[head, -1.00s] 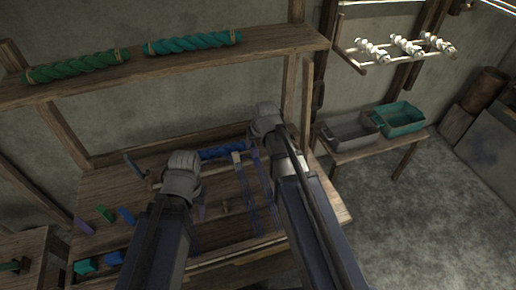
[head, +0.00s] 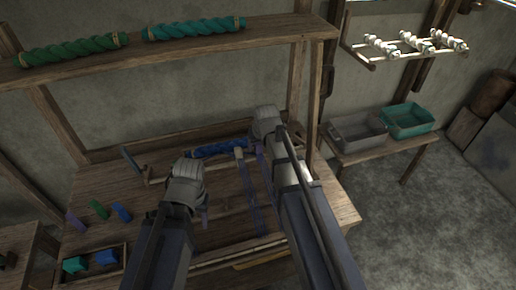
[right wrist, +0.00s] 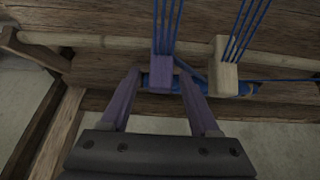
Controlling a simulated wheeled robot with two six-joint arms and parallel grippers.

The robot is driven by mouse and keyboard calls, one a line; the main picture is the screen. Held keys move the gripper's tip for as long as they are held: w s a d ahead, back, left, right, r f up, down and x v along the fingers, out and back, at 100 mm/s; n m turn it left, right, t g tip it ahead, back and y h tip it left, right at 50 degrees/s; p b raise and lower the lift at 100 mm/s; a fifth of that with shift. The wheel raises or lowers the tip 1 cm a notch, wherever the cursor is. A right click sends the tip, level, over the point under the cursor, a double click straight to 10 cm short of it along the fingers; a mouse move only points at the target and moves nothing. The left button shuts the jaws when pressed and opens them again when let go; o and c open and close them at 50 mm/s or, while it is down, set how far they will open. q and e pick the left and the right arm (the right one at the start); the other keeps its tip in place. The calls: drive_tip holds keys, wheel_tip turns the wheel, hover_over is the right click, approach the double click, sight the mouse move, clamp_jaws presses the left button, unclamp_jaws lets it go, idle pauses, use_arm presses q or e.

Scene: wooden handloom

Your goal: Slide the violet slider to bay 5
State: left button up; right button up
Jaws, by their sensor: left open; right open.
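The violet slider (right wrist: 160,74) is a small block with blue threads rising from it, on a pale rod in the right wrist view. My right gripper (right wrist: 160,78) is open, with the slider between its fingertips; I cannot tell whether they touch it. A pale wooden slider (right wrist: 223,68), also threaded blue, stands just right of the right finger. In the head view the pale slider (head: 239,153) shows beside my right gripper (head: 261,158), whose arm partly hides the violet slider. My left gripper (head: 199,203) is open over the loom, left of the sliders. Bay marks cannot be made out.
A blue yarn roll (head: 218,148) lies behind the sliders. Violet, green and blue pegs, including a green one (head: 98,208), stand at the loom's left. A wooden box (head: 93,284) holds coloured blocks. A grey bin (head: 355,131) and teal bin (head: 407,121) stand right.

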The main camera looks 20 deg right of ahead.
clamp_jaws()
idle(0.4)
idle(0.9)
